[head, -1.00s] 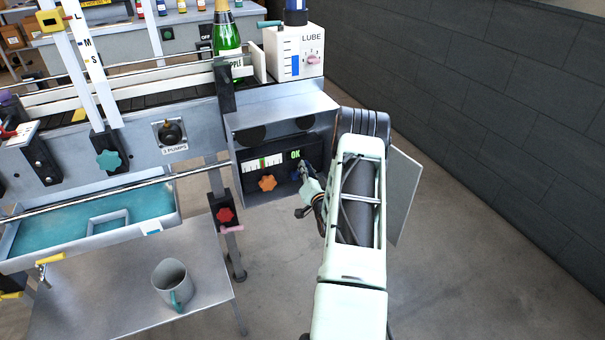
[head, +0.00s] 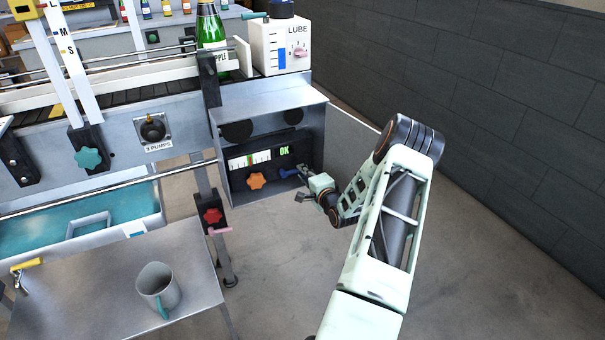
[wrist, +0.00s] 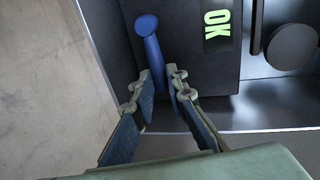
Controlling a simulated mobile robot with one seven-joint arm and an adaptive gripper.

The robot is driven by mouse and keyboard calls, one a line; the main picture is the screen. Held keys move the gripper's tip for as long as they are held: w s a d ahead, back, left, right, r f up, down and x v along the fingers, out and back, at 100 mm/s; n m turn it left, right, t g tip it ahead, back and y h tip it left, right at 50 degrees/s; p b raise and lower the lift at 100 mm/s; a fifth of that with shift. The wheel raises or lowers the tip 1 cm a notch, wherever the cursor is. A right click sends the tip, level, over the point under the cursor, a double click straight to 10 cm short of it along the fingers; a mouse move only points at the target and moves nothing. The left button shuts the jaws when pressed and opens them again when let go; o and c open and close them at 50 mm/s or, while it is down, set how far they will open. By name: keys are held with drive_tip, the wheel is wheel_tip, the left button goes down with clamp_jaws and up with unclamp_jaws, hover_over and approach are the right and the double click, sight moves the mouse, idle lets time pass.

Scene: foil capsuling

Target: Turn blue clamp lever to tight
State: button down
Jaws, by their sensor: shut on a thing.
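The blue clamp lever (head: 285,172) is on the dark panel inside the open grey housing, right of the orange star knob (head: 257,181). In the wrist view the lever's round blue hub (wrist: 146,25) and its arm show clearly. The arm slants from the hub down between my fingertips. My gripper (head: 302,170) reaches in from the right at the lever's free end. In the wrist view the fingers (wrist: 163,82) are closed on the lever arm, one on each side. The lever's far tip is partly hidden between the fingers.
A lit green "OK" display (head: 285,151) and a gauge (head: 249,159) sit above the orange knob. The housing's grey walls surround the panel. A red knob (head: 212,216) is on a post at left. A grey mug (head: 159,290) stands on the metal table. Floor at right is clear.

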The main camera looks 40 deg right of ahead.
drive_tip(key=shift+d+f+m, duration=0.1)
drive_tip(key=shift+f+m, duration=0.2)
drive_tip(key=shift+m, duration=0.2)
drive_tip(key=c, duration=1.9)
unclamp_jaws()
drive_tip(key=v, duration=1.2)
drive_tip(key=shift+d, duration=0.1)
